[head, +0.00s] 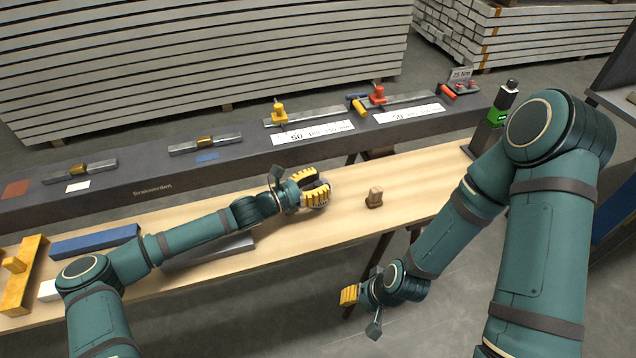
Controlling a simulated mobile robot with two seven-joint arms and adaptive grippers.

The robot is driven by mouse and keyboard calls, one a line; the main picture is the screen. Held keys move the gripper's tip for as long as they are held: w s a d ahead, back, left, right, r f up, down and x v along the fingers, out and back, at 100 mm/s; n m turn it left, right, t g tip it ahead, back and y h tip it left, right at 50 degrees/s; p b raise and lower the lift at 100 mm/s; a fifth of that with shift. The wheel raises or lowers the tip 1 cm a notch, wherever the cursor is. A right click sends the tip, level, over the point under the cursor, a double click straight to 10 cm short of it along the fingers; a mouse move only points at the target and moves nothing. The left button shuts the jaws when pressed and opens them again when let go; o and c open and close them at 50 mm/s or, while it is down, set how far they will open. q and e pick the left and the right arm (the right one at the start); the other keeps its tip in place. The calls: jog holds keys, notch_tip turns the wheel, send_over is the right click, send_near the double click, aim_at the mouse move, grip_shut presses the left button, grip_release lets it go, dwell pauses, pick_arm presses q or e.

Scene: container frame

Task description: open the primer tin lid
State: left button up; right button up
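My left gripper (312,187) is over the wooden bench, its yellow-padded fingers apart with a dark gap between them. A small greyish edge shows by the lower finger; I cannot tell whether it is the primer tin or part of the gripper. No primer tin or lid can be clearly made out, and the spot under the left gripper is hidden. My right gripper (350,295) hangs low in front of the bench, away from its surface. Its yellow fingers show from the side, so their opening is unclear.
A small brown block (374,198) stands on the bench (425,180), right of my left gripper. A blue bar (95,241) and yellow wooden piece (22,275) lie left.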

pick_arm(q)
grip_shut()
pick_arm(e)
jog(key=shift+r, duration=0.1)
